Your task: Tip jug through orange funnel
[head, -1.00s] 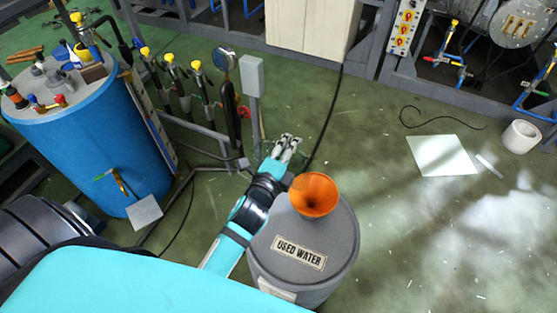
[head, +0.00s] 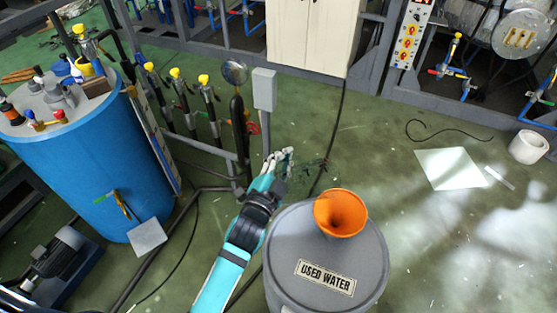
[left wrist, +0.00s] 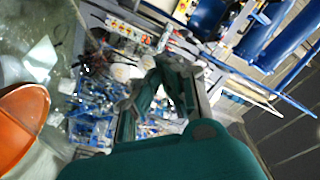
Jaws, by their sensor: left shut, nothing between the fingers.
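The orange funnel (head: 341,213) stands upright in the top of a grey drum (head: 300,243) labelled "USED WATER". It also shows at the left edge of the left wrist view (left wrist: 22,112). My left gripper (head: 280,160) is shut and empty, up and left of the funnel and apart from it. Its fingers show in the middle of the left wrist view (left wrist: 160,92). I cannot pick out the jug for certain in either view. My right gripper is in neither view.
A blue tank (head: 85,170) with several bottles on top stands at the left. Yellow-topped valves and a post with a grey box (head: 264,90) stand beyond my gripper. A white cabinet (head: 310,35) is at the back. Green floor right of the drum is mostly clear.

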